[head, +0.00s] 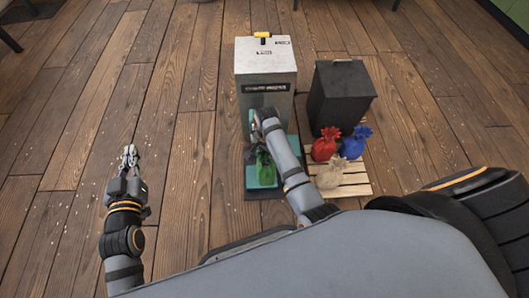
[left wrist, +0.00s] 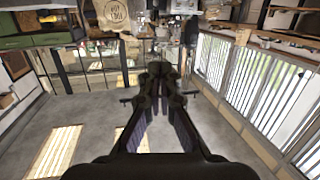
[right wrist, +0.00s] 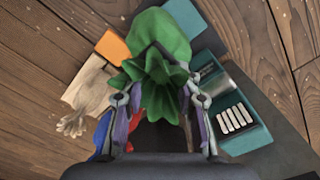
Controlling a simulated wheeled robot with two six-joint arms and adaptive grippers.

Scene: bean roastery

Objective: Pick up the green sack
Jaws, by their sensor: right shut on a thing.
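The green sack (head: 265,168) shows in the head view below my right arm, over a teal surface. It also shows in the right wrist view (right wrist: 160,40), with its gathered neck between the fingers of my right gripper (right wrist: 163,104). That gripper is shut on the neck, and the head view hides most of its fingers behind the arm. I cannot tell whether the sack touches what is under it. My left gripper (head: 130,155) is over bare floor at the left, apart from everything. Its fingers are together and empty in the left wrist view (left wrist: 163,82).
A wooden pallet (head: 350,191) at the right bears a red sack (head: 325,144), a blue sack (head: 355,142) and a beige sack (head: 329,174). The plank floor at the left is clear.

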